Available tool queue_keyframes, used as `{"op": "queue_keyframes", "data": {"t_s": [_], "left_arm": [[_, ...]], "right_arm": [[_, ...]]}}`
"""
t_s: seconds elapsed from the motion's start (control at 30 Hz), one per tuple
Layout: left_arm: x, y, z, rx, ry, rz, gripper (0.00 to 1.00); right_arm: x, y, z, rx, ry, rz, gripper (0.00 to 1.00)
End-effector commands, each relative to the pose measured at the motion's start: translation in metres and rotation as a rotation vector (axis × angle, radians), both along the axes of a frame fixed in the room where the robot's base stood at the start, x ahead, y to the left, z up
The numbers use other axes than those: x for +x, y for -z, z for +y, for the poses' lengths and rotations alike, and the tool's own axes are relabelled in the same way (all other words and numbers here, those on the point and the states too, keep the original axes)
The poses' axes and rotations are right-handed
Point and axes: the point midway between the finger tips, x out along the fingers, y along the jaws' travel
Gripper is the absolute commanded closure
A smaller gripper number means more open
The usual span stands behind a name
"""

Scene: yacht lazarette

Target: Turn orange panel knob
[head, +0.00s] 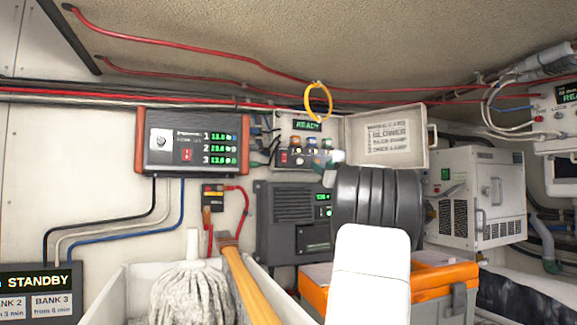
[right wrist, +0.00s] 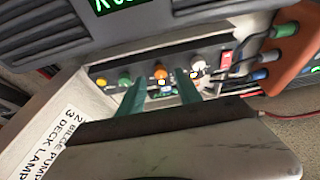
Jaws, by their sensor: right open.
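The orange knob (right wrist: 161,72) sits in a row of coloured knobs on the small panel box (head: 293,128), which has a green READY display and an open lid. My right gripper (right wrist: 161,82) is open, its two teal fingers pointing at the panel. In the right wrist view the orange knob shows between the fingertips; I cannot tell whether they touch it or stop short. In the head view my right gripper (head: 331,168) is at the lower right of the box, partly behind my arm. My left gripper is not in view.
Beside the orange knob are a green knob (right wrist: 124,78), a white knob (right wrist: 199,66) and a red switch (right wrist: 226,60). The lettered lid (head: 389,138) stands open at the right. A charger (head: 191,143) hangs left. Below are a white bin (head: 118,296) with a mop and an orange-lidded case (head: 446,277).

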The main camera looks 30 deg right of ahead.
Motion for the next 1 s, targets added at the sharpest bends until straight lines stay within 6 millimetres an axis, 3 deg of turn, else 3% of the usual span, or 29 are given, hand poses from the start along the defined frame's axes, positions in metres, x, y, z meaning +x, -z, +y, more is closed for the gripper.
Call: {"op": "queue_keyframes", "data": {"t_s": [0.2,0.53,0.57,0.77,1.0], "left_arm": [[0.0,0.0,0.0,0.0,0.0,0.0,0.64],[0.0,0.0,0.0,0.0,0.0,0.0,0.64],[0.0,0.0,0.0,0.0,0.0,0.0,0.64],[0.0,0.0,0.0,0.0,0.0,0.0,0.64],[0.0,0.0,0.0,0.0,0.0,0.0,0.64]], "right_arm": [[0.023,-0.01,-0.003,0.0,0.001,-0.001,0.59],[0.028,-0.012,-0.003,0.001,0.001,0.0,0.59],[0.028,-0.012,-0.003,0.001,0.001,0.0,0.61],[0.027,-0.012,-0.003,0.001,0.001,-0.001,1.0],[0.027,-0.012,-0.003,-0.004,0.002,0.0,1.0]]}}
